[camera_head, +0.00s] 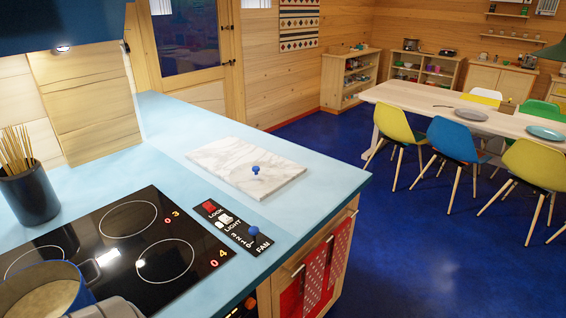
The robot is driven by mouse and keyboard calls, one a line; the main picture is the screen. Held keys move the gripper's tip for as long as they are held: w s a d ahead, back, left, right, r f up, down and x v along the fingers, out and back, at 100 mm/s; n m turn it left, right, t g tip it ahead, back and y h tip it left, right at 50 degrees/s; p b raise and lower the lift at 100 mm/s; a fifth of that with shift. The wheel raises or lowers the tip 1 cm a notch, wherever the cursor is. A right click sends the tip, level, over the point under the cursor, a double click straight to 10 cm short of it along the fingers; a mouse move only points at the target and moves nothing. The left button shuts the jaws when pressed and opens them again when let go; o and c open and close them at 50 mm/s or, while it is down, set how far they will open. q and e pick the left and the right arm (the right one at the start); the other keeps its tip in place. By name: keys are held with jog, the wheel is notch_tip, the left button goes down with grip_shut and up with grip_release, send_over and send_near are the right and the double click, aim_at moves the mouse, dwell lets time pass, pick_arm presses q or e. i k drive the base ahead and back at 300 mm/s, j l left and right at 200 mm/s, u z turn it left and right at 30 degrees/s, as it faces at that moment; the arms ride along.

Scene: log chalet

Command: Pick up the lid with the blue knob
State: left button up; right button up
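A blue knob (255,170) stands up from a flat white marble-look slab (225,157) on the light blue counter, beyond the cooktop. The slab looks rectangular; I cannot tell whether the knob is fixed to it or belongs to a separate small piece on it. Another blue knob (253,233) sits on the black control panel by the word FAN. A blue pot (45,290) with beige contents stands at the lower left, cut off by the frame, with no lid on it. Neither of my grippers can be made out.
The black cooktop (165,225) and a dark holder of wooden sticks (30,192) are on the counter (325,180). A grey shape (105,309) at the bottom edge is unclear. A dining table (400,92) with chairs stands right; blue floor between is clear.

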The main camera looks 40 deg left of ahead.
aim_at(254, 176)
jog(key=i, duration=1.8)
jog(key=i+u, duration=0.25)
jog(key=u, duration=0.2)
jog(key=i+l+u, duration=0.1)
jog(key=u, duration=0.4)
jog(key=i+l+u, duration=0.2)
jog(key=u, duration=0.25)
jog(key=i+l, duration=0.05)
jog(key=i, duration=0.05)
